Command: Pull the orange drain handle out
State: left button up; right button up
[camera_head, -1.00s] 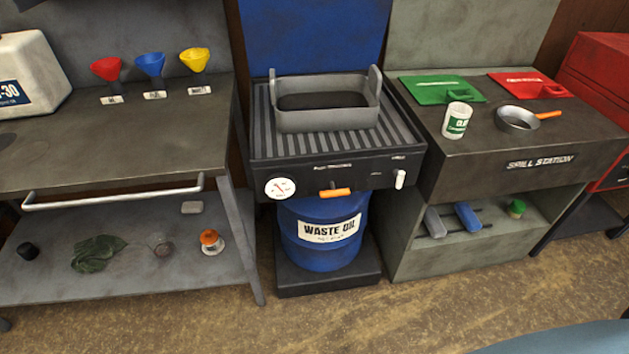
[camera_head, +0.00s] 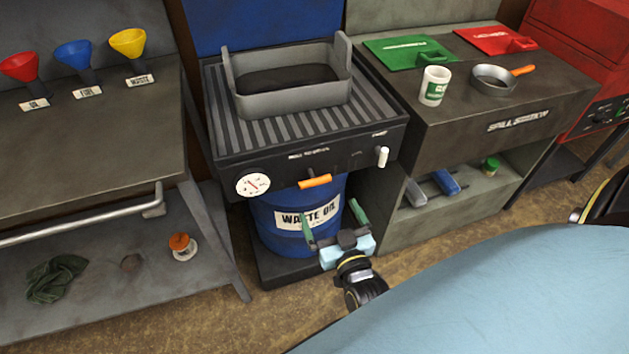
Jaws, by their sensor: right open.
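The orange drain handle (camera_head: 315,181) sticks out low on the front of the dark drain station (camera_head: 290,160), between a round white gauge (camera_head: 253,185) and a white lever (camera_head: 382,157). My right gripper (camera_head: 333,219) is in front of the blue waste oil drum (camera_head: 318,240), below the handle and apart from it. Its two green-tipped fingers are spread, with nothing between them. The fingers hide part of the drum and its label. My left gripper is not in view.
A grey pan (camera_head: 293,96) sits on the ribbed top of the station. A workbench with a metal rail (camera_head: 90,219) stands at left, and the spill station (camera_head: 480,130) with a cup (camera_head: 434,86) and a small pan (camera_head: 494,80) stands at right. Floor shows in front.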

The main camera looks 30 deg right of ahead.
aim_at(316, 184)
jog(key=b+x, duration=0.1)
jog(key=x, duration=0.9)
jog(key=shift+a+b, duration=0.1)
jog(key=shift+b, duration=0.2)
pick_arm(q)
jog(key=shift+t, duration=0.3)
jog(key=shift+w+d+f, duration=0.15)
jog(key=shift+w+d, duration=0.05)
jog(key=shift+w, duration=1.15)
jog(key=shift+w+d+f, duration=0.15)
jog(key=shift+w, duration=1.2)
pick_arm(e)
jog(key=shift+w, duration=0.55)
